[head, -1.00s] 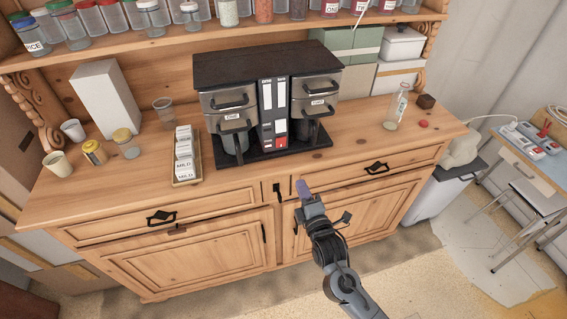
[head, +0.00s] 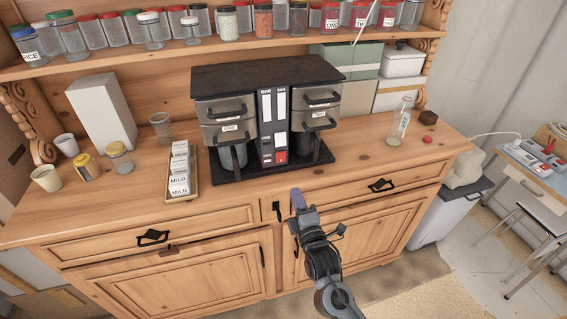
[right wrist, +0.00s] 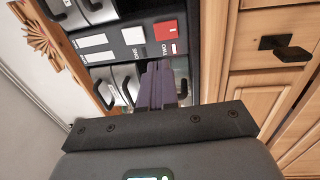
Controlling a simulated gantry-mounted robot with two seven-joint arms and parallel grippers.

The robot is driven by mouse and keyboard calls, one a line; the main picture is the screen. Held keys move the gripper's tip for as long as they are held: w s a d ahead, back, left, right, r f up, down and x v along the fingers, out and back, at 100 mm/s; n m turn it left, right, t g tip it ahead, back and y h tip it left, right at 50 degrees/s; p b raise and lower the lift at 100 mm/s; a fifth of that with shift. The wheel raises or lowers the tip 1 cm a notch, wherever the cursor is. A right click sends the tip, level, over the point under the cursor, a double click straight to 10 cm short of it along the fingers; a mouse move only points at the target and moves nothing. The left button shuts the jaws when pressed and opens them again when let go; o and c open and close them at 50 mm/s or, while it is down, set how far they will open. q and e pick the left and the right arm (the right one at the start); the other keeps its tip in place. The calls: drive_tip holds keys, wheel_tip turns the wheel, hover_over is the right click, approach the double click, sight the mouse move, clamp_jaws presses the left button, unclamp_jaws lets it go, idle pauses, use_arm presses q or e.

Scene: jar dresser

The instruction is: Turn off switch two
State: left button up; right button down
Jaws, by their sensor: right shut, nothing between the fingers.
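The black coffee machine (head: 266,76) stands on the dresser top. Its middle panel (head: 273,120) has white rectangles and a red square (head: 280,156) low on the right side. In the right wrist view the red square (right wrist: 166,30) shows at the panel's end, with a small label beside it that seems to read TWO. My right gripper (head: 297,197) is shut and empty, its purple fingers in front of the dresser's front edge, below and apart from the panel. In the right wrist view its fingertips (right wrist: 158,72) overlap the machine's lower part. My left gripper is not in view.
Two brewers with handles flank the panel. A box of labelled packets (head: 180,172) stands left of the machine, a glass bottle (head: 400,122) right. Drawer handles (head: 381,185) stick out of the dresser front. A power strip (head: 530,152) lies on the side table.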

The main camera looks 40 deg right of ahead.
approach(281, 155)
drive_tip(key=x, duration=0.5)
drive_tip(key=shift+w+r, duration=0.1)
drive_tip(key=shift+w, duration=0.15)
drive_tip(key=shift+w+d, duration=0.3)
drive_tip(key=shift+w, duration=0.35)
